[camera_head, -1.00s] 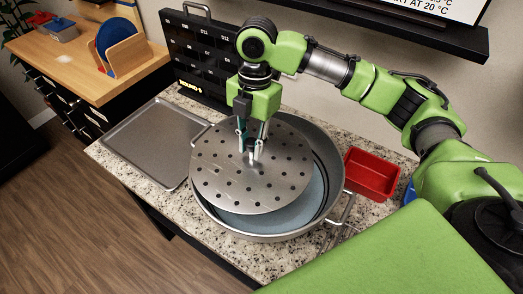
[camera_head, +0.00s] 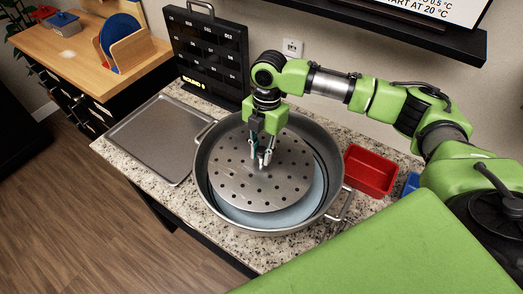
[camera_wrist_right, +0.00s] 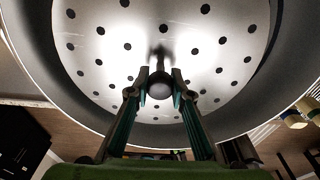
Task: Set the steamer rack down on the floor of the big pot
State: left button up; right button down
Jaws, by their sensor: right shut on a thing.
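The steamer rack (camera_head: 235,183) is a round grey metal disc with many holes and a small knob in its middle. In the head view it lies within the rim of the big pot (camera_head: 201,161), a wide grey metal pot on the speckled counter. A pale blue-grey round surface (camera_head: 302,202) shows below the rack at its right and front. My right gripper (camera_head: 262,164) is shut on the rack's knob from above. The right wrist view shows both fingers around the knob (camera_wrist_right: 160,87). Whether the rack touches anything below is hard to tell. My left gripper is not seen.
A grey baking tray (camera_head: 150,139) lies left of the pot. A red bin (camera_head: 370,172) and a blue item (camera_head: 411,184) stand to its right. A black board (camera_head: 207,58) stands behind the tray. The pot's handle (camera_head: 343,205) sticks out at the right.

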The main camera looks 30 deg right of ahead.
jog(key=shift+f, duration=0.5)
jog(key=c, duration=1.8)
grip_release()
jog(key=r+b, duration=0.1)
jog(key=r, duration=0.3)
jog(key=r+b, duration=0.1)
jog(key=r, duration=0.3)
jog(key=d+r, duration=0.1)
jog(key=r, duration=0.3)
jog(key=shift+w+b, duration=0.4)
jog(key=shift+d+r, duration=0.15)
jog(key=shift+r, duration=0.4)
jog(key=shift+s+f, duration=0.1)
